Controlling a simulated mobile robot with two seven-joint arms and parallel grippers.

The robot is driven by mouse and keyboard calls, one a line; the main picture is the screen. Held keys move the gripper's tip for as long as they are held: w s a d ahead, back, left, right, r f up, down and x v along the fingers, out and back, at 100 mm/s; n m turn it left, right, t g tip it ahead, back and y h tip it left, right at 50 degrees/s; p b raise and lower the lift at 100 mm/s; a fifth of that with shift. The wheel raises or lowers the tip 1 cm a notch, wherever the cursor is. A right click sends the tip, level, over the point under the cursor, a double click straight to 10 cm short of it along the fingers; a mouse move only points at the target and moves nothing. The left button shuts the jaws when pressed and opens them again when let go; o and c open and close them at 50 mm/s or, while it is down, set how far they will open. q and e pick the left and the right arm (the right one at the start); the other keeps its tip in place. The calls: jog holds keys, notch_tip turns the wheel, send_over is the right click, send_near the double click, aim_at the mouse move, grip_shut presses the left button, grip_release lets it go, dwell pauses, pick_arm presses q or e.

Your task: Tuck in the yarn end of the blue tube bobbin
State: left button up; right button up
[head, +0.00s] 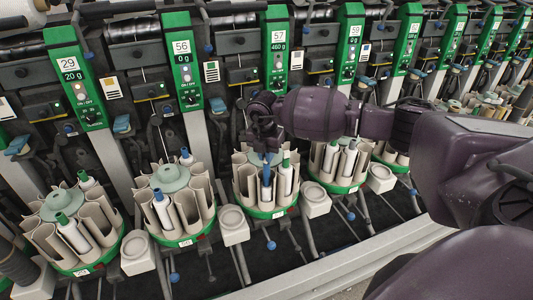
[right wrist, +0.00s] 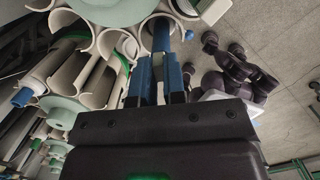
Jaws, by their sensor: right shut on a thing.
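The blue tube bobbin (head: 266,182) stands in a pocket of the round magazine (head: 266,213) under unit 57 in the head view. In the right wrist view its blue tube (right wrist: 161,36) shows just beyond the fingertips. My right gripper (head: 265,158) points down over this pocket, its fingers at the top of the tube. The right wrist view shows the gripper (right wrist: 160,62) with its two blue fingers close around the tube, shut on it. The yarn end cannot be made out. My left gripper is not in view.
A white bobbin with a green tip (head: 286,178) stands beside the blue one in the same magazine. Neighbouring magazines (head: 183,240) stand close on both sides. A square pale cup (head: 233,225) sits at the front left. A light rail (head: 330,262) runs along the front.

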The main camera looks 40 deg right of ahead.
jog(key=o, duration=1.2)
jog(key=shift+c, duration=0.2)
jog(key=shift+o, duration=0.2)
jog(key=shift+r, duration=0.1)
